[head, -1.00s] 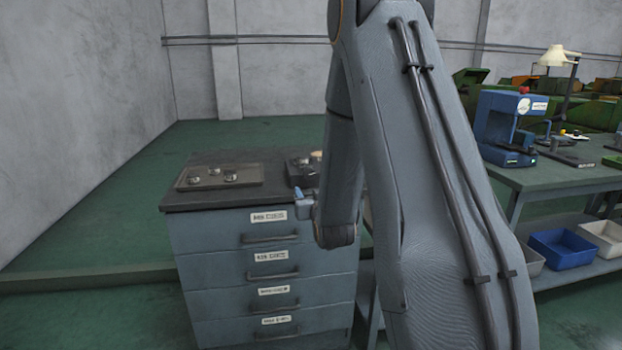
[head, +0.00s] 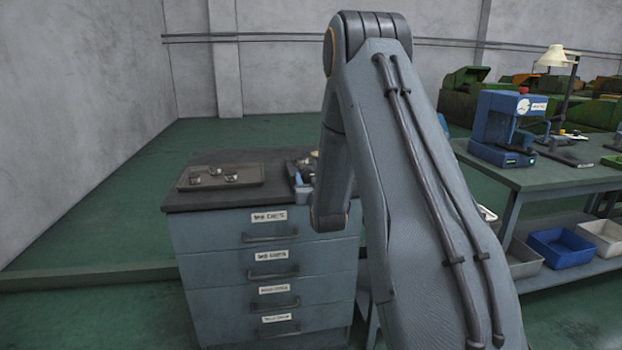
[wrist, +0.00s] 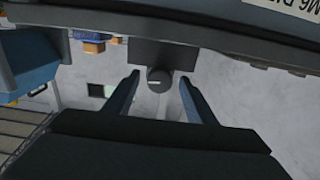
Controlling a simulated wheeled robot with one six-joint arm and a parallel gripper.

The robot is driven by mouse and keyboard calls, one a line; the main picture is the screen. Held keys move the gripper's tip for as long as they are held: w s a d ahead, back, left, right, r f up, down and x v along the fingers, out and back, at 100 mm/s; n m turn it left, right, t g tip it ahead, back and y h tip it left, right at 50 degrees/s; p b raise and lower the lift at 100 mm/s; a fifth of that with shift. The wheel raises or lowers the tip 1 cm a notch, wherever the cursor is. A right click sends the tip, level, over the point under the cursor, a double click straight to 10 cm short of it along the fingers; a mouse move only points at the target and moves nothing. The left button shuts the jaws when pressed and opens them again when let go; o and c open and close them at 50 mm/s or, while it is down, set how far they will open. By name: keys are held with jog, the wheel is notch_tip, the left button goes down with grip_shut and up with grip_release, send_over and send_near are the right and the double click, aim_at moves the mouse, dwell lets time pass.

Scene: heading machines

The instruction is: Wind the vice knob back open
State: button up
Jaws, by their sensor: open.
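The vice knob (wrist: 159,80) is a dark round cylinder with a small light mark on its face in the wrist view. It sticks out from a dark block (wrist: 150,52), which looks like part of the vice. My gripper (wrist: 160,82) is open, with one finger on either side of the knob; whether either touches it I cannot tell. In the head view the vice (head: 299,165) is a dark shape on the cabinet top, mostly hidden behind my arm. A blue finger of my gripper (head: 299,184) shows at the cabinet's front edge.
A tray (head: 250,181) with several small metal parts lies on the drawer cabinet (head: 205,250), left of the vice. A workbench (head: 545,180) with a blue machine (head: 500,128) stands at right, bins (head: 560,248) on its lower shelf. Floor at left is clear.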

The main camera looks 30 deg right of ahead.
jog(key=c, duration=0.9)
jog(key=shift+d, duration=0.2)
jog(key=shift+c, duration=0.7)
jog(key=shift+a, duration=0.15)
